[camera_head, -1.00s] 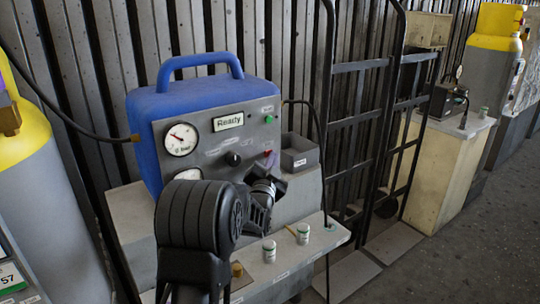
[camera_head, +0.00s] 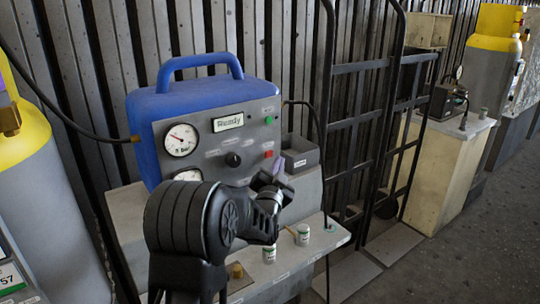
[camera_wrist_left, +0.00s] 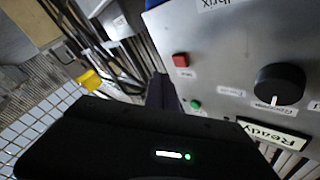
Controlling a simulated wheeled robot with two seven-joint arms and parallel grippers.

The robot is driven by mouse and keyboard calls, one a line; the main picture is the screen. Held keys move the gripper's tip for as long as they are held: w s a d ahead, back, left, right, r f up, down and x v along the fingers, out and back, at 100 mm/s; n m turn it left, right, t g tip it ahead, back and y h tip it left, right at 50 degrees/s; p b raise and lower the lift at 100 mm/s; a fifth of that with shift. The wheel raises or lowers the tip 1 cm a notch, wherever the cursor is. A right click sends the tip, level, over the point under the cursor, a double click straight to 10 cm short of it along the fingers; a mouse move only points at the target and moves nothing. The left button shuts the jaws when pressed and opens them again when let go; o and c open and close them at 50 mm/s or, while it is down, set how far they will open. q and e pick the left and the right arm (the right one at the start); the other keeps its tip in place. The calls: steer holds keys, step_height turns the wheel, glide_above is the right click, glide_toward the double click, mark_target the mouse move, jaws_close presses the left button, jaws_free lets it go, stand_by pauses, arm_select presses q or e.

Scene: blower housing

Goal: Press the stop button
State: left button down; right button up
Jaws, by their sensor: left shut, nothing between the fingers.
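The red button (camera_head: 268,154) sits on the grey front panel (camera_head: 215,150) of a blue machine (camera_head: 215,90), below a green button (camera_head: 269,119). The red button also shows in the left wrist view (camera_wrist_left: 181,60), with the green button (camera_wrist_left: 195,104) near it. My left gripper (camera_head: 284,168) is shut and empty, just below and right of the red button. It looks apart from the button, though the exact gap is hard to tell. Its dark fingers (camera_wrist_left: 162,92) show in the left wrist view beside the panel edge. My right gripper is not in view.
A black knob (camera_head: 233,159), gauges (camera_head: 180,139) and a "Ready" display (camera_head: 228,122) are on the panel. A grey box (camera_head: 300,155) stands right of the machine. Small white jars (camera_head: 302,235) stand on the ledge below. A black hand truck (camera_head: 365,120) stands farther right.

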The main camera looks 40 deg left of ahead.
arm_select(q)
steer(key=d, duration=0.2)
steer(key=s+d, duration=0.1)
steer(key=shift+s+d, duration=0.1)
steer(key=shift+d, duration=0.3)
stand_by(0.6)
